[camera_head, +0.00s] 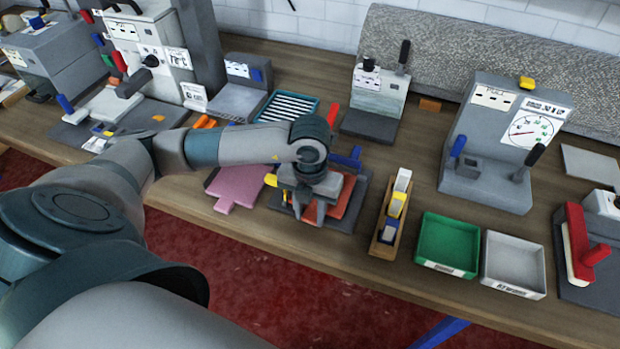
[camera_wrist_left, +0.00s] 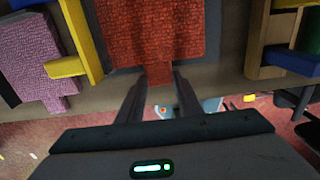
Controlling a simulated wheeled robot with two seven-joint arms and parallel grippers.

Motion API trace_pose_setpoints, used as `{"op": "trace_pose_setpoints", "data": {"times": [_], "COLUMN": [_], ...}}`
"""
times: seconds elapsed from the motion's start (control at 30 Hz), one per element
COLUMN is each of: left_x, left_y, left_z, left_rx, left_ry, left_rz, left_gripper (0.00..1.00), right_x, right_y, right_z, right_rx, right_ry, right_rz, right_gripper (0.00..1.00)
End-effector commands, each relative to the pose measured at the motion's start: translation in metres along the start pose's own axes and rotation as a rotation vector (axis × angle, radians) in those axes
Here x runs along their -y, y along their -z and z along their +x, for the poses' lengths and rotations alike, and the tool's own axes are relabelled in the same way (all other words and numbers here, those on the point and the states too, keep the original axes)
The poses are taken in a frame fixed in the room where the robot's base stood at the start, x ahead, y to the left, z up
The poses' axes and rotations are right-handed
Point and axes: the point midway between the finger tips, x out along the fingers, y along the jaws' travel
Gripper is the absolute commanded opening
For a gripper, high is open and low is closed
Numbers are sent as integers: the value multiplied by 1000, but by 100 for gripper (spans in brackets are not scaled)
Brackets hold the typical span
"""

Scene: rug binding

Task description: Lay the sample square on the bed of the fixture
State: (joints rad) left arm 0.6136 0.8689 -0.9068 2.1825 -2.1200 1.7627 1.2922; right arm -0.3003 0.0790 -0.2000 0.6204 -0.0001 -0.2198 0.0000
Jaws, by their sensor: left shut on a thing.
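The sample square is a red-orange textured piece (camera_head: 346,195) with a narrow tab. It also shows in the left wrist view (camera_wrist_left: 152,30), its tab between my fingertips. My left gripper (camera_head: 308,211) is shut on the tab; its fingers also show in the left wrist view (camera_wrist_left: 158,84). The fixture is under the square, and its dark grey bed (camera_head: 360,198) shows at the edges. A blue handle (camera_head: 346,159) and a yellow part (camera_head: 271,180) stand at its sides. My wrist hides much of the square; I cannot tell whether it touches the bed. My right gripper is not in view.
A pink tabbed piece (camera_head: 238,182) lies left of the fixture. A wooden holder with coloured blocks (camera_head: 383,243), a green tray (camera_head: 447,244) and a grey tray (camera_head: 513,263) stand to the right. Several machines line the back of the bench.

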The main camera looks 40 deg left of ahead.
Motion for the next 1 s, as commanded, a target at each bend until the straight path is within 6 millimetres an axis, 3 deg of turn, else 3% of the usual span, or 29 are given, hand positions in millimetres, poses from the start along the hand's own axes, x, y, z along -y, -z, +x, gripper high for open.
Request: {"op": "trace_pose_setpoints", "data": {"times": [0.37, 0.4, 0.5, 1.0], "left_x": [0, 0, 0, 0], "left_y": [0, 0, 0, -1], "left_z": [7, 7, 6, -2], "left_rx": [0, 0, 0, 2], "left_ry": [0, 0, 0, 1], "left_rz": [0, 0, 0, 0], "left_gripper": [9, 35, 54, 54], "right_x": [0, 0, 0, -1], "right_y": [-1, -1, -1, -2], "right_z": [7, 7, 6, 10], "right_rx": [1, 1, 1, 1], "right_ry": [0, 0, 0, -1], "right_rz": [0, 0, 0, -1], "right_gripper": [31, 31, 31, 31]}}
